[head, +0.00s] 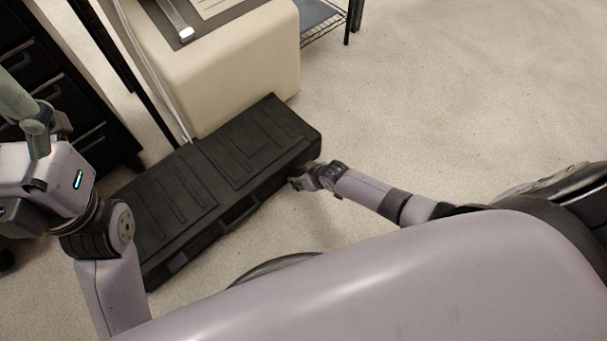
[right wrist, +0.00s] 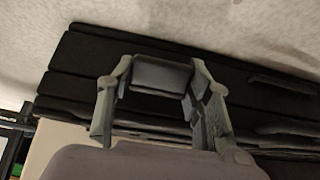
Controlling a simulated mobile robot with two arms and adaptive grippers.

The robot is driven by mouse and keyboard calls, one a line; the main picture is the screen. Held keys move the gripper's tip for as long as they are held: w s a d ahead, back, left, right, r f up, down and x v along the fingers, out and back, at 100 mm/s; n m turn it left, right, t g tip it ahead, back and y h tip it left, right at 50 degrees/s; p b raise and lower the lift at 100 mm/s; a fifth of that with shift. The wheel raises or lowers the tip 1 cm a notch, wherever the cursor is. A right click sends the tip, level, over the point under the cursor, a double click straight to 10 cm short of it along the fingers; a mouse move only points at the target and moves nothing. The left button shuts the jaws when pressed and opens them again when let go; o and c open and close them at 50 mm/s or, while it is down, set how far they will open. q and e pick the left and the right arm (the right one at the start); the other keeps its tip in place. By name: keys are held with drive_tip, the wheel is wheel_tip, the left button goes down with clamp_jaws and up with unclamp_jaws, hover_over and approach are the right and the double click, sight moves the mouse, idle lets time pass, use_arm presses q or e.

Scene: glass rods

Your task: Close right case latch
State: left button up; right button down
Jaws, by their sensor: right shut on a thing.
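The black case (head: 180,195) lies flat on the floor with its lid down, its handle side facing me. My right gripper (head: 303,180) is at the right end of the case's front side. In the right wrist view the right gripper (right wrist: 160,78) has a finger on either side of a dark block, the right case latch (right wrist: 160,74), and is shut on it. Whether the latch is fully flat against the case cannot be told. My left gripper (head: 30,118) is raised at the left edge, away from the case; its fingers are not clear.
A cream cabinet (head: 225,75) stands directly behind the case. Black drawers (head: 65,85) are at the upper left, and a wire rack (head: 325,28) is at the top. The carpet (head: 450,90) to the right is free.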

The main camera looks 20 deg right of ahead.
idle(0.3)
drive_tip(key=c, duration=0.8)
unclamp_jaws()
drive_tip(key=shift+r, duration=0.15)
drive_tip(key=v, duration=1.1)
drive_tip(key=shift+r, duration=0.45)
